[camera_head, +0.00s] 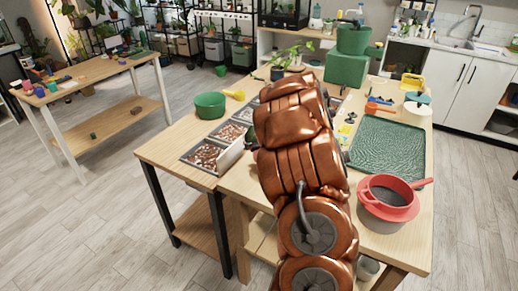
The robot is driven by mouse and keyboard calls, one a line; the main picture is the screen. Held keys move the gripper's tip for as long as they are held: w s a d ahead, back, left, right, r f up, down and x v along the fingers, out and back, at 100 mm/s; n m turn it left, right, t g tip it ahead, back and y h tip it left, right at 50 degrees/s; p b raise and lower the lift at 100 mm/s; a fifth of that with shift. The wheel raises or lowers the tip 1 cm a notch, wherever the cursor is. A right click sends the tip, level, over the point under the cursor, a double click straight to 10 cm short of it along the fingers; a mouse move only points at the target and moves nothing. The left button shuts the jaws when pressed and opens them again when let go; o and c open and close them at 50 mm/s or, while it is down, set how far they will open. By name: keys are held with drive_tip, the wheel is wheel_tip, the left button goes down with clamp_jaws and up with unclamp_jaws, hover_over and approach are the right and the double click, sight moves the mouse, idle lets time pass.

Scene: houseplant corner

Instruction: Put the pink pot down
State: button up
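My copper-coloured arm reaches over the middle of the work table (240,185) and hides what lies behind it. My gripper cannot be made out; the arm covers where it would be. No pink pot can be clearly identified. A small pinkish patch shows at the arm's left edge, too little to name. A coral-red round vessel (390,205) with a dark inside and a side handle sits on a pale base at the table's right front. I cannot tell whether anything is held.
A ribbed green tray (388,148) lies right of my arm. A green bowl (210,105) and compartments of brown pellets (205,156) are on the left. A green box (346,70) stands at the back. A second table (95,70) stands far left, with open floor between.

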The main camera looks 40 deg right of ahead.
drive_tip(key=shift+f, duration=1.7)
drive_tip(key=shift+f, duration=0.15)
drive_tip(key=o, duration=1.1)
drive_tip(key=shift+s+r, duration=0.15)
drive_tip(key=shift+r, duration=0.05)
drive_tip(key=b+v, duration=0.1)
drive_tip(key=v, duration=1)
drive_tip(key=shift+s+a+r, duration=0.15)
drive_tip(key=shift+s, duration=0.15)
